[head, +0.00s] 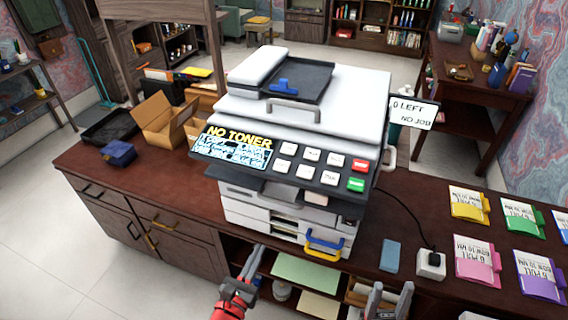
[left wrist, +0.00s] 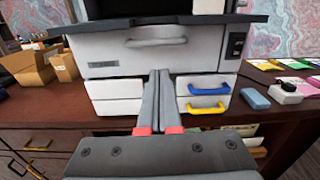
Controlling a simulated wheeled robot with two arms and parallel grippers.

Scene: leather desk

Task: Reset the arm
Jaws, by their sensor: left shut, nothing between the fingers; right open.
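My left gripper (head: 252,264) is in front of the desk, below the front edge near the printer's lower left. In the left wrist view its fingers (left wrist: 160,80) are together and empty, pointing at the printer front. My right gripper (head: 390,294) is at the bottom edge of the head view, its two fingers apart, with nothing seen between them. The white printer (head: 340,110) stands on the desk with a "NO TONER" screen (head: 233,147). A blue handle (head: 325,243) and a yellow handle (head: 322,254) are on its lower right front.
The leather desk (head: 200,195) has a blue box (head: 118,153) and an open carton (head: 160,123) at left. At right lie a blue block (head: 390,255), a white plug block (head: 430,264) and several coloured folders (head: 478,260). Open shelves under the desk hold green paper (head: 305,271).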

